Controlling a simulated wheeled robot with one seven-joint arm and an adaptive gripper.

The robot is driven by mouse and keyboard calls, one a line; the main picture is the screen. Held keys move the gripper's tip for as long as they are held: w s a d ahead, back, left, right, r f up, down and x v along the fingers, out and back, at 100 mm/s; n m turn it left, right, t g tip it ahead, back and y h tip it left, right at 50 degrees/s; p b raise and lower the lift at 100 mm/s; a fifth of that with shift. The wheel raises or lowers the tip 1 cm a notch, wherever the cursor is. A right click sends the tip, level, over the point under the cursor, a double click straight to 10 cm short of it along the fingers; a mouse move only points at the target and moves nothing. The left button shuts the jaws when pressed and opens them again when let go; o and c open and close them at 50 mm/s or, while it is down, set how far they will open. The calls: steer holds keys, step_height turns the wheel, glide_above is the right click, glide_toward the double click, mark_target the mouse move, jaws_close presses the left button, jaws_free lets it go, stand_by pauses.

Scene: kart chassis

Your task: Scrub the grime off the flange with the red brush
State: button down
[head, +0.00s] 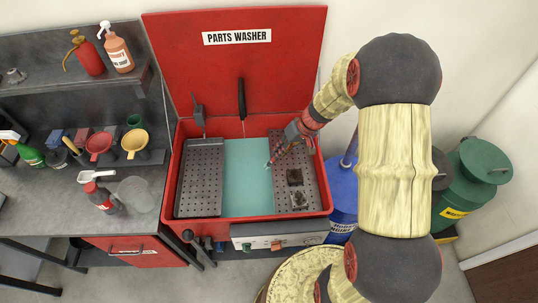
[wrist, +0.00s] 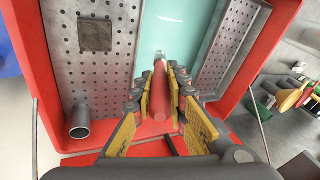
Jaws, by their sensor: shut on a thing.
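My gripper (wrist: 161,88) is shut on the red brush (wrist: 159,92), around its handle. The brush's pale tip points away from the gripper, over the teal basin area. In the head view my gripper (head: 287,141) is above the back of the washer, near the right perforated tray. Two dark, grimy metal parts lie on that tray: a squarish plate (head: 295,177) and another part (head: 299,200) in front of it. I cannot tell for certain which is the flange. One square brown part (wrist: 95,34) shows in the wrist view, apart from the brush.
The red parts washer (head: 326,205) has its lid raised behind, with a black hose or handle hanging. A left perforated tray (head: 202,180) is empty. A grey pipe piece (wrist: 79,122) stands near the washer's wall. A blue drum (head: 342,190) stands to the right.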

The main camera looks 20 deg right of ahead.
steer(key=s+d+r+p, duration=0.4)
steer(key=d+r+p, duration=0.1)
steer(key=d+r, duration=0.15)
steer(key=shift+n+h, duration=0.4)
steer(key=shift+h, duration=0.4)
steer(key=shift+s+d+f+b, duration=0.15)
steer(key=shift+f+b, duration=0.55)
steer(key=shift+f, duration=0.65)
steer(key=shift+s+d+f+b, duration=0.15)
steer(key=shift+f+b, duration=0.5)
steer(key=shift+f, duration=0.7)
